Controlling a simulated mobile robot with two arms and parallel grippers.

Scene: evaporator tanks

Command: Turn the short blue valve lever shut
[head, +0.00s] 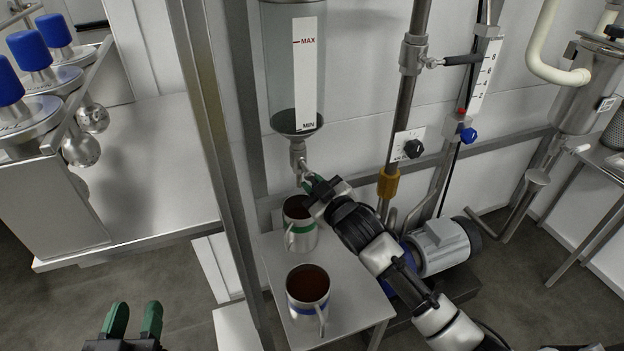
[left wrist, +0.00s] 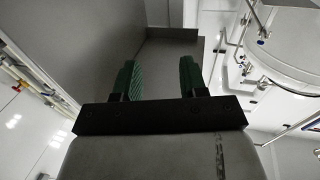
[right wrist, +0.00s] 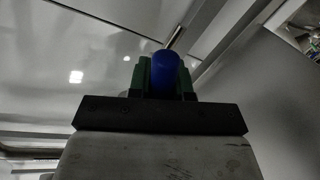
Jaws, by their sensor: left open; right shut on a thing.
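The valve (head: 298,158) hangs under the clear tank (head: 280,70) with MAX and MIN marks. My right gripper (head: 312,186) is at this valve, above the cup with the green band. In the right wrist view, its green fingers are shut on the short blue valve lever (right wrist: 165,72), whose rounded blue end shows between them. The lever itself is hidden by the gripper in the head view. My left gripper (head: 134,319) is low at the bottom left of the head view, open and empty. The left wrist view also shows its fingers (left wrist: 157,80) apart.
A cup with a green band (head: 299,235) and a cup with a blue band (head: 308,292), both with dark liquid, stand on a small metal table (head: 345,301). A metal post (head: 209,130) rises left of them. A pump (head: 445,246) stands right, near pipes.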

